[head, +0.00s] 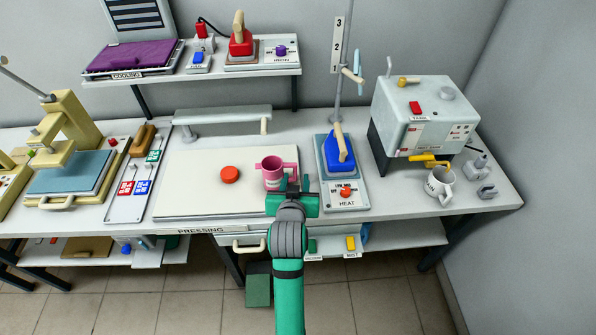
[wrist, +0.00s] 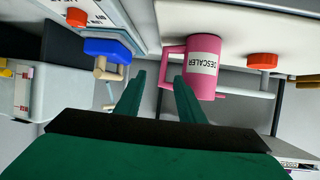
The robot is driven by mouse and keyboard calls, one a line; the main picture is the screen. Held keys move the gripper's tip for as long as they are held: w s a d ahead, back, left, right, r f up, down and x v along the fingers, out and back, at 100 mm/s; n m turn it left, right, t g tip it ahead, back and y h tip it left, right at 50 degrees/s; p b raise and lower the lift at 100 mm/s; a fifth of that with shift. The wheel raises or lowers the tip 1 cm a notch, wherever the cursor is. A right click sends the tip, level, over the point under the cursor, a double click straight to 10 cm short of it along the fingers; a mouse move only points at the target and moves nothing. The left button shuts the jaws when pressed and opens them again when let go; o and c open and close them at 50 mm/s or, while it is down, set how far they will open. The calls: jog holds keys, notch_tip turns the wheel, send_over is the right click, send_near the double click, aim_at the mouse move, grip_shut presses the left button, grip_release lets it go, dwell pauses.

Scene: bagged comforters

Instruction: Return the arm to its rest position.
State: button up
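My gripper (head: 294,184) is at the front edge of the pressing table, just right of and in front of a pink mug. In the wrist view my two green fingers (wrist: 160,76) are apart, with nothing held between them. The pink mug (head: 271,175) stands upright on the pressing board. In the wrist view the mug (wrist: 203,58) bears a DESCALER label, and its handle lies just past the fingertips. I cannot tell whether a finger touches the handle. My green arm reaches in from the bottom of the head view.
The pressing board (head: 190,182) carries a red knob (head: 229,174). To the right are a blue iron (head: 338,150) on its HEAT stand, a grey TANK machine (head: 424,112) and a white mug (head: 439,183). A yellow press (head: 68,130) stands left. Floor in front looks mostly clear.

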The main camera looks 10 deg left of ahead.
jog(key=shift+s, duration=0.15)
jog(key=s+d+f+t, duration=0.1)
jog(key=s+d+f, duration=0.4)
jog(key=s, duration=0.4)
jog(key=s+d+f, duration=0.3)
jog(key=s+f, duration=0.3)
jog(key=s, duration=0.3)
jog(key=s+d+r+h, duration=0.1)
jog(key=s+d+r, duration=0.1)
jog(key=s, duration=0.9)
jog(key=s+d+r+m+t, duration=0.1)
jog(key=s+d+r, duration=0.1)
jog(key=s, duration=0.9)
jog(key=shift+s+r+m+t+h, duration=0.3)
jog(key=shift+s+h, duration=0.05)
jog(key=shift+h, duration=0.05)
